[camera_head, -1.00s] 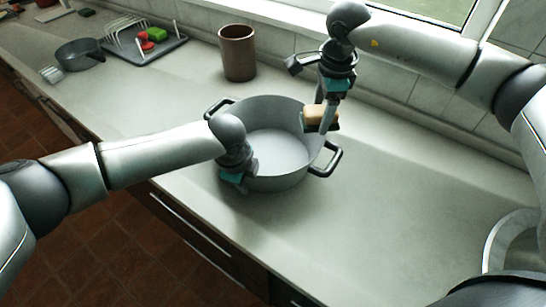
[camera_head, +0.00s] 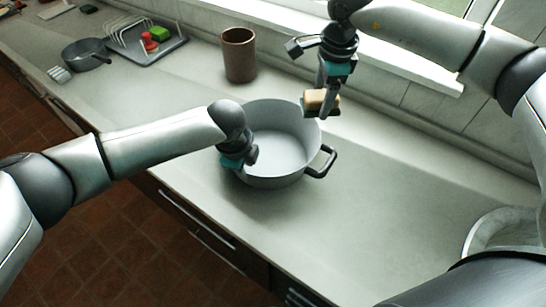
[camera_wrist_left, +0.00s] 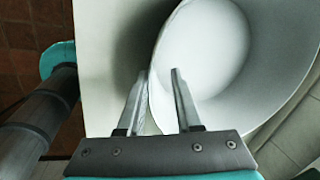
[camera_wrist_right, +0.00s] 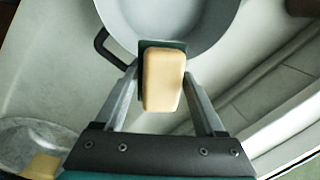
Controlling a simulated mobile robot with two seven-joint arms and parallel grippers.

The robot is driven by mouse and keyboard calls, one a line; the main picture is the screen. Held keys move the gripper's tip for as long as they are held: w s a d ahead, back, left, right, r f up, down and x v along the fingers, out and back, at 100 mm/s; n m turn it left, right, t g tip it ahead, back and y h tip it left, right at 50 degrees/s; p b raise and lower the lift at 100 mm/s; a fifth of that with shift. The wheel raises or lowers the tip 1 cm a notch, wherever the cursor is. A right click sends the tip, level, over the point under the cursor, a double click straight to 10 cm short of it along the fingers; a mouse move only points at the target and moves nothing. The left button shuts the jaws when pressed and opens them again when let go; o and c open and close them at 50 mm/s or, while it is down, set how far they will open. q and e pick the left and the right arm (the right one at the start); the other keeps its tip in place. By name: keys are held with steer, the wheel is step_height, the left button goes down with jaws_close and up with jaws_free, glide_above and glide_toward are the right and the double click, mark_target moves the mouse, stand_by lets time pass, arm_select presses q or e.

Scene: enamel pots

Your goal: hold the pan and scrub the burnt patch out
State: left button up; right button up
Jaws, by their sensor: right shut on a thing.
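The pan is a wide grey pot (camera_head: 283,179) with dark handles, upright on the counter. Its inside looks plain and pale; I see no burnt patch on the part in view. My left gripper (camera_head: 243,160) is at its left rim. In the left wrist view the fingers (camera_wrist_left: 161,75) stand apart, straddling the pot wall (camera_wrist_left: 153,112). My right gripper (camera_head: 326,88) is shut on a tan sponge (camera_head: 315,98) with a dark green pad. It holds the sponge above the pot's far right rim. The sponge also shows in the right wrist view (camera_wrist_right: 163,80).
A small dark pan (camera_head: 85,54) and a dish rack (camera_head: 128,40) with red and green items are at the back left. A round basin (camera_head: 500,228) is at the right. The counter right of the pot is clear.

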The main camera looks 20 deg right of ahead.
arm_select(q)
steer(key=o, duration=0.5)
steer(key=shift+r, duration=0.1)
arm_select(e)
step_height(320, 180, up, 8)
steer(key=p, duration=0.8)
arm_select(q)
steer(key=v, duration=1.1)
steer(key=w+v, duration=0.1)
steer(key=v, duration=0.5)
steer(key=shift+d+r, duration=0.3)
steer(key=shift+r, duration=0.1)
arm_select(e)
steer(key=shift+f, duration=0.2)
